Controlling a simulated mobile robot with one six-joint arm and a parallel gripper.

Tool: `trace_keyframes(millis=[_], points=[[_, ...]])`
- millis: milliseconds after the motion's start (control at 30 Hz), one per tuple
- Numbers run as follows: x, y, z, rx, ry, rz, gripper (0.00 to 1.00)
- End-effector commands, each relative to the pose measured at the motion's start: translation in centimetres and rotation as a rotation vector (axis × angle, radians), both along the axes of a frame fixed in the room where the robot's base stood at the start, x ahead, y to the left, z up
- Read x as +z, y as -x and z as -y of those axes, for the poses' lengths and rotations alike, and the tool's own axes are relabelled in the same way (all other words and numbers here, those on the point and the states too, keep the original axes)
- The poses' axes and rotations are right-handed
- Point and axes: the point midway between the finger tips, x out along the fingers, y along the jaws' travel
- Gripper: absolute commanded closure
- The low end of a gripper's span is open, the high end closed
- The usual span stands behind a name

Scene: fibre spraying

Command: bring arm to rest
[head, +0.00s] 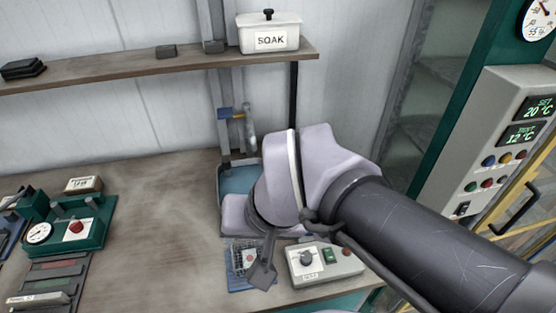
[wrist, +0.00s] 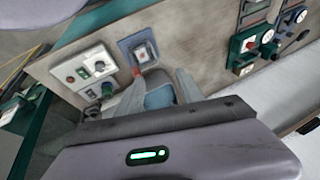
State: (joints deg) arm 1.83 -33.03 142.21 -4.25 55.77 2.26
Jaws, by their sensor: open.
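My arm enters the head view from the lower right, and its pale wrist hangs over the right part of the workbench (head: 150,220). One grey finger of my gripper shows in the head view below the wrist; the rest is hidden. In the wrist view my gripper (wrist: 160,82) has its two grey fingers spread apart. A bluish surface (wrist: 160,97) shows between them, and I see nothing held. The fingers look close to a blue tray with a mesh piece (head: 238,277), which also shows in the wrist view (wrist: 128,46); I cannot tell whether they touch.
A pale control box with a knob (head: 325,270) stands beside the blue tray. A blue basin (head: 237,180) is partly behind my wrist. A green gauge device (head: 85,240) stands at the left. Above is a shelf (head: 120,75) with a SOAK container (head: 270,33). A temperature cabinet (head: 500,140) stands right.

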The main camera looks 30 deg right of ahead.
Motion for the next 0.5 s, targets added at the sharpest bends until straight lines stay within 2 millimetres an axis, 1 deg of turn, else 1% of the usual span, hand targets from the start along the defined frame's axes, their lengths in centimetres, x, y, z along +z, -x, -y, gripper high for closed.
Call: trace_keyframes(millis=[33, 133, 367, 433, 467, 500], points=[[0.6, 1.1, -0.6, 0.018, -0.009, 0.048, 0.56], [1.1, 2.4, -1.3, 0.041, -0.022, 0.102, 0.56], [1.1, 2.6, -1.4, 0.046, -0.025, 0.110, 0.56], [0.7, 2.5, -1.4, 0.045, -0.025, 0.110, 0.56], [0.1, 2.5, -1.4, 0.045, -0.025, 0.110, 0.56], [-1.0, 2.5, -1.4, 0.045, -0.025, 0.110, 0.56]])
